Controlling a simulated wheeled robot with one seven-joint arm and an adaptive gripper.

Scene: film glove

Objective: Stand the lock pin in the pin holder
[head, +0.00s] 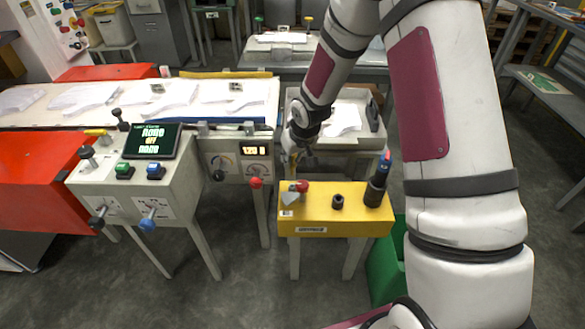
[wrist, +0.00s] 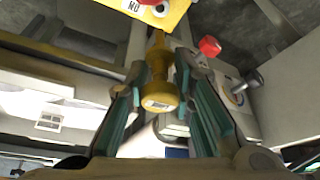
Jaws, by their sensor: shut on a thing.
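The lock pin is most likely the yellow pin (wrist: 160,92) with a wide round head that sits between the fingers of my gripper (wrist: 163,100) in the wrist view. My gripper is shut on it, with the head towards the camera and the thin end pointing away. In the head view my gripper (head: 291,158) hangs just behind the left end of a yellow stand (head: 310,220); the pin is small and hard to make out there. A short black socket (head: 338,201) stands in the middle of the stand's top; I cannot tell for sure whether it is the pin holder.
A grey and red piece (head: 295,193) stands at the stand's left end, a black tool with a blue top (head: 377,180) at its right. A red-knobbed lever (head: 256,184) rises to the left, beside the control console (head: 140,185). A green bin (head: 388,262) stands low at right.

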